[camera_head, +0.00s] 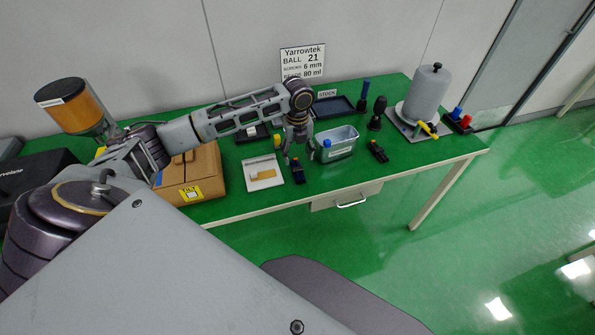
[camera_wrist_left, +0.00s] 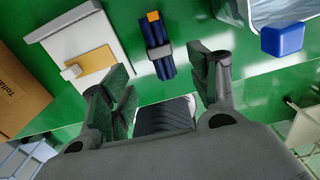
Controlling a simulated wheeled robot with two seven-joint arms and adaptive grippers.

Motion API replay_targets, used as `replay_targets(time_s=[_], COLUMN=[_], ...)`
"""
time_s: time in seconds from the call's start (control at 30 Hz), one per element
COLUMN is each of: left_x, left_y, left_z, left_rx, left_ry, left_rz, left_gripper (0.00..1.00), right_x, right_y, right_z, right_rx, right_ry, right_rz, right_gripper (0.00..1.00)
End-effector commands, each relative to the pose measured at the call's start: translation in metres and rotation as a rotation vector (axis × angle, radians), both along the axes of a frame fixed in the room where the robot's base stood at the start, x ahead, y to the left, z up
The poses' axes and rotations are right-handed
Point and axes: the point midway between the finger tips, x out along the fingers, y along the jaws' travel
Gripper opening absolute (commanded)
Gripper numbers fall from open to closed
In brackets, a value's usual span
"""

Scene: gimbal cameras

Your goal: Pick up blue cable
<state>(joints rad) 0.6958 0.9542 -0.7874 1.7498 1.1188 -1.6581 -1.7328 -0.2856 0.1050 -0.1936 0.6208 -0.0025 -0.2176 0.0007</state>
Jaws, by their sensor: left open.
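A folded dark-blue bundle with a dark band and an orange tip, which looks like the blue cable (camera_wrist_left: 160,60), lies on the green table. In the head view the cable (camera_head: 298,174) is small and dark, just below my left gripper (camera_head: 299,154). My left gripper (camera_wrist_left: 162,78) is open and empty, with its fingers apart. In the wrist view the cable shows between and beyond the fingertips, apart from both. My right gripper is in neither view.
A white tray with a tan piece (camera_head: 264,174) lies left of the cable. A metal bin (camera_head: 342,147) with a blue block (camera_wrist_left: 283,40) at its side stands to the right. Another dark bundle (camera_head: 378,152) lies farther right. A cardboard box (camera_head: 193,175) is at left.

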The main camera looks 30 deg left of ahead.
Motion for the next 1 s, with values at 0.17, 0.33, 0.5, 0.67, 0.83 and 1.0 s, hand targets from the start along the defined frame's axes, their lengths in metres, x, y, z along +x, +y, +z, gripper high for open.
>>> replay_targets(time_s=[0.17, 0.33, 0.5, 0.67, 0.83, 1.0], left_x=[0.000, 0.000, 0.000, 0.000, 0.000, 0.000], left_y=[0.000, 0.000, 0.000, 0.000, 0.000, -0.001], left_z=[-0.021, -0.029, -0.029, -0.029, -0.037, -0.056], left_rx=[0.001, 0.000, 0.000, 0.001, 0.000, 0.000], left_ry=[0.002, 0.000, 0.000, 0.001, 0.001, 0.003], left_rz=[0.001, 0.001, 0.001, 0.001, 0.001, 0.001], left_gripper=[0.61, 0.61, 0.61, 0.61, 0.61, 0.61], right_x=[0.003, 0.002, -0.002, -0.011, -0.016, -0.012], right_y=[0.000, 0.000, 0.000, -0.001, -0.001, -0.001], right_z=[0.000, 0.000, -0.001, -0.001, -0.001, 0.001], right_rx=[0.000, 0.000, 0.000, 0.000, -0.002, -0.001], right_ry=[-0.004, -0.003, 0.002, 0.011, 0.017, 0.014], right_rz=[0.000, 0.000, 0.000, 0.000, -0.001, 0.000], right_gripper=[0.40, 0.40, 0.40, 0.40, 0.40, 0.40])
